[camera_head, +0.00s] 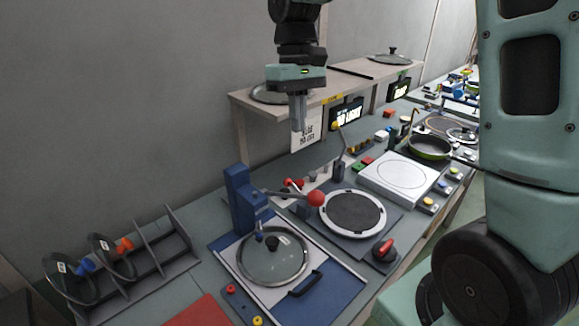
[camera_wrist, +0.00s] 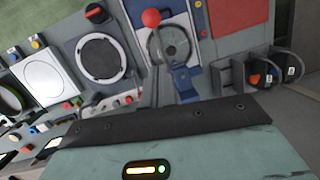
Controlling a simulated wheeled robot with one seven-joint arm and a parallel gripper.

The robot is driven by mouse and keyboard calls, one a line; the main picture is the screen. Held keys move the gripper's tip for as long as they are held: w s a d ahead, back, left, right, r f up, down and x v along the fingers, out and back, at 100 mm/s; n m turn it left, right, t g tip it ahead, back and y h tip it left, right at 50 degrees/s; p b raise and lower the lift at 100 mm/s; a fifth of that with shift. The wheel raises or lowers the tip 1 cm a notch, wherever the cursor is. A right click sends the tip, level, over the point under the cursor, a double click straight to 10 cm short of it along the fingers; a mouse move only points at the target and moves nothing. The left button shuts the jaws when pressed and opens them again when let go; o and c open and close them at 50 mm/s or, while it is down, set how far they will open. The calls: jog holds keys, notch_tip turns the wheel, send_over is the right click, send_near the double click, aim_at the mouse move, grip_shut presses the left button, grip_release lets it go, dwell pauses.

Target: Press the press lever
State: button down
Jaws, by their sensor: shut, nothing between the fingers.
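The press lever shows in the head view as a dark arm ending in a red ball knob (camera_head: 316,199); in the wrist view its knob (camera_wrist: 151,18) is at the top centre. The lever is fixed to the blue press column (camera_head: 240,198), which stands behind a glass lid (camera_head: 273,258) on a blue-edged plate. In the wrist view the blue column (camera_wrist: 185,83) is below the knob. My gripper (camera_head: 297,127) is shut and empty, pointing down, above and behind the lever and apart from it. Its fingertips are not clear in the wrist view.
A lid rack (camera_head: 150,254) with two lids stands at the left. A round dark plate (camera_head: 352,212) and a white hotplate (camera_head: 398,177) are to the right. A wooden shelf (camera_head: 240,101) with lids is close behind my gripper. A green pan (camera_head: 430,147) sits farther right.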

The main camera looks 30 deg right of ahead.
jog(key=shift+w+d+r, duration=0.25)
jog(key=shift+w+d, duration=0.2)
jog(key=shift+d, duration=0.1)
jog(key=shift+f, duration=0.1)
jog(key=s+f+p, duration=0.4)
jog(key=s+f, duration=0.1)
jog(key=f, duration=0.6)
jog(key=shift+s+a+f, duration=0.25)
jog(key=shift+a+f, duration=0.15)
jog(key=shift+f, duration=0.15)
